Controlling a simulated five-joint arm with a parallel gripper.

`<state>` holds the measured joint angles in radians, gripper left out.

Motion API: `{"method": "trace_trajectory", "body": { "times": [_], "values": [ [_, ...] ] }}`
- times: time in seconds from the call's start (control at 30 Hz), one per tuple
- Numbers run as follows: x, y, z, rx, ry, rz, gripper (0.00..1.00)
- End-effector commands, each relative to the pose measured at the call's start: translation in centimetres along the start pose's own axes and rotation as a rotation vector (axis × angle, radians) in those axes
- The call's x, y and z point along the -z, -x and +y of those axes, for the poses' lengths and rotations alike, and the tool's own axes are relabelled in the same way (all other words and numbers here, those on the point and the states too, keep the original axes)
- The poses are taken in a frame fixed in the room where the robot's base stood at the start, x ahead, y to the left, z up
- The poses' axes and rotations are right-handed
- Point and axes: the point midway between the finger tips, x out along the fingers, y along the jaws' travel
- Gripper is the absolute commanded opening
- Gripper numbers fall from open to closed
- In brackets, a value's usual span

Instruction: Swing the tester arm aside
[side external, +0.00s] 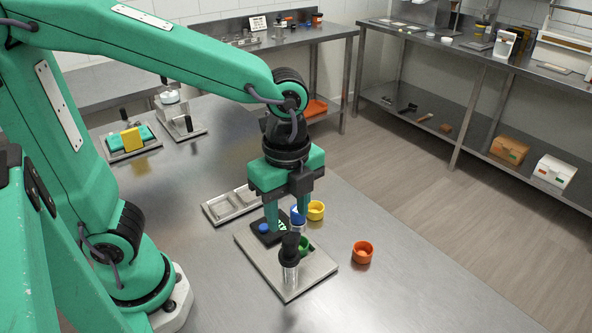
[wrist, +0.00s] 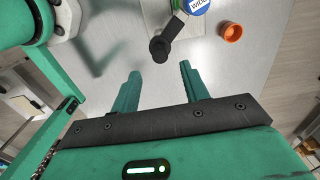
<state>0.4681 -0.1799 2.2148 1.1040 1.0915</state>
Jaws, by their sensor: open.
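A black arm with a round end (wrist: 160,48), apparently the tester arm, shows in the wrist view just beyond my fingertips. It reaches up to a round part with a blue label (wrist: 197,5), cut off by the frame edge. My gripper (wrist: 159,72) is open, its two green fingers apart with nothing between them. In the side view my gripper (side external: 286,222) points down over the steel plate (side external: 281,285). On that plate stand a black-topped steel post (side external: 290,268), a green cup (side external: 304,245) and a black block with a blue knob (side external: 264,228). My fingers hide part of this.
An orange cup (side external: 362,252) stands on the bench right of the plate, and a yellow cup (side external: 316,210) behind it. A metal tray (side external: 218,211) lies behind left. Fixtures (side external: 132,141) stand farther back. The bench front right is clear.

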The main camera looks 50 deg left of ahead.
Motion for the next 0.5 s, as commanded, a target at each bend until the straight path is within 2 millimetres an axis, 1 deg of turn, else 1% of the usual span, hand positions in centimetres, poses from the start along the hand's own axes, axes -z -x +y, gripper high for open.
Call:
{"method": "trace_trajectory", "body": {
  "times": [0.27,0.37,0.5],
  "values": [
    [0.1,-0.2,0.0,-0.004,-0.016,-0.002,0.45],
    [0.1,-0.6,0.0,-0.004,-0.015,-0.002,0.45],
    [0.1,-1.8,0.0,-0.005,-0.014,-0.003,0.45]
  ]
}}
